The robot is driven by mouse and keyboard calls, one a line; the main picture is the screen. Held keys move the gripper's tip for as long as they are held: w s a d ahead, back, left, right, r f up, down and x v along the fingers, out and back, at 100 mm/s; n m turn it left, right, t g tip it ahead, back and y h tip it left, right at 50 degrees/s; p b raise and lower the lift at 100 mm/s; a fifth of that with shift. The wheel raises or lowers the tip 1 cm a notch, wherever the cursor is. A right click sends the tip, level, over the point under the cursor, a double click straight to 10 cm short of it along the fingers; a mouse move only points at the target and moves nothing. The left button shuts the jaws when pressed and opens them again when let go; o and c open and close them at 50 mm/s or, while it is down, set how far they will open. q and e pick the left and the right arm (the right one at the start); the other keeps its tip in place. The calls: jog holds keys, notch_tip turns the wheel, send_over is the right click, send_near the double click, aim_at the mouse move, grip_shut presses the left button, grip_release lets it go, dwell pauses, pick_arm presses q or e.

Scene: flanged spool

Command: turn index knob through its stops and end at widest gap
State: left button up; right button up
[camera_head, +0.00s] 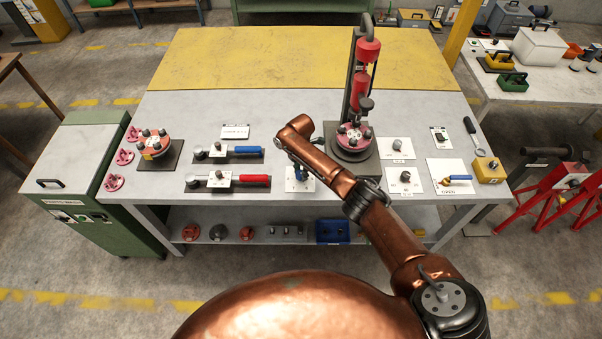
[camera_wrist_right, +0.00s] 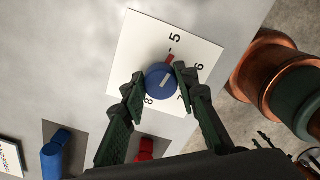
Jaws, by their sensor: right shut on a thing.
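The index knob (camera_wrist_right: 161,81) is round and blue with a white line on its top. It sits on a white plate (camera_wrist_right: 142,42) with the figures 5, 6, 7 and 8 around it. A red mark (camera_wrist_right: 170,58) shows beside the knob on the 5 side, and the white line points roughly that way. My right gripper (camera_wrist_right: 160,76) is shut on the knob, one finger on each side.
Two clamp plates with blue (camera_head: 248,150) and red (camera_head: 254,178) handles lie left of the knob. A red and black press (camera_head: 352,137) stands just behind to the right. Several small plates lie further right. The yellow rear surface (camera_head: 300,62) is clear.

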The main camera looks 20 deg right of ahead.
jog(key=shift+w+n, duration=0.1)
jog(key=shift+n, duration=0.7)
jog(key=shift+c, duration=0.2)
jog(key=shift+o, duration=0.2)
jog(key=o, duration=1.1)
notch_tip(320, 180, up, 12)
